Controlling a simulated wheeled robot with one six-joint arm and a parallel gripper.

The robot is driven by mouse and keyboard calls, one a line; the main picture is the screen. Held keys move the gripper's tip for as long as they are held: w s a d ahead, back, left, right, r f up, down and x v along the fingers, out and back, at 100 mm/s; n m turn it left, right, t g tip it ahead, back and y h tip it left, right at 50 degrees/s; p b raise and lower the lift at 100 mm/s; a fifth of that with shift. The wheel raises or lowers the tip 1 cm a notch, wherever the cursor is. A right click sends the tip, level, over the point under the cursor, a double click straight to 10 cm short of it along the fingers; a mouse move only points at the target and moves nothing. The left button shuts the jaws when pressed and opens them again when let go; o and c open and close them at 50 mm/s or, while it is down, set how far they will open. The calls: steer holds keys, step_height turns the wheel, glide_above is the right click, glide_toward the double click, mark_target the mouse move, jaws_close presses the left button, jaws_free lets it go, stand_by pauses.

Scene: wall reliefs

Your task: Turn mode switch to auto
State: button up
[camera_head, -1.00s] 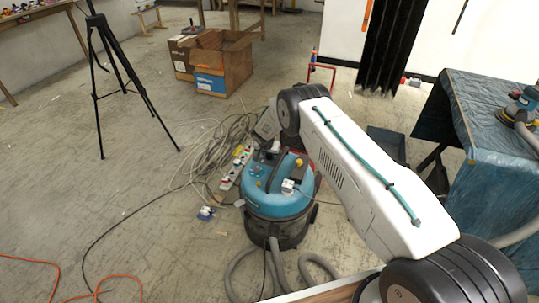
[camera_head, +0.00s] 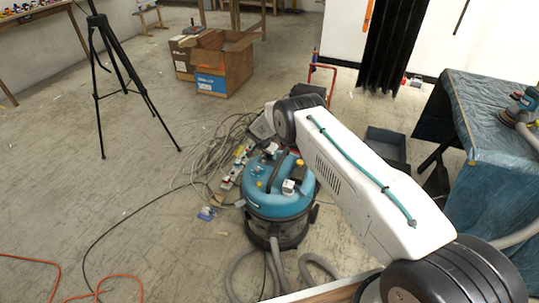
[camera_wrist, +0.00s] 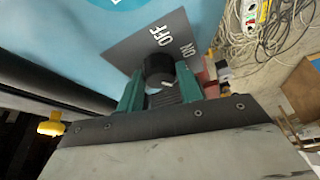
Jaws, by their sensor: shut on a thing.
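The mode switch is a round black knob (camera_wrist: 158,70) on a grey panel (camera_wrist: 125,48) in the wrist view. White letters read OFF and ON beside it; no AUTO label shows. My gripper (camera_wrist: 160,82) has its two green fingers on either side of the knob, shut on it. A pale mark shows low on the knob, but its exact pointing is hard to tell. The panel sits on the blue top of a vacuum cleaner (camera_head: 277,205) in the head view. There my arm reaches over it, and the fingers are too small to make out.
A power strip (camera_head: 236,168) and tangled cables (camera_head: 205,155) lie left of the vacuum. Grey hoses (camera_head: 240,272) curl in front. A blue-covered table (camera_head: 495,130) stands right, a black tripod (camera_head: 100,60) left, and cardboard boxes (camera_head: 235,62) behind. The floor at left is mostly clear.

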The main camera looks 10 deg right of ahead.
steer(key=o, duration=1)
steer(key=shift+r, duration=0.1)
steer(key=shift+a+r, duration=0.1)
steer(key=shift+r, duration=0.25)
steer(key=v, duration=0.7)
steer(key=shift+s+f, duration=0.1)
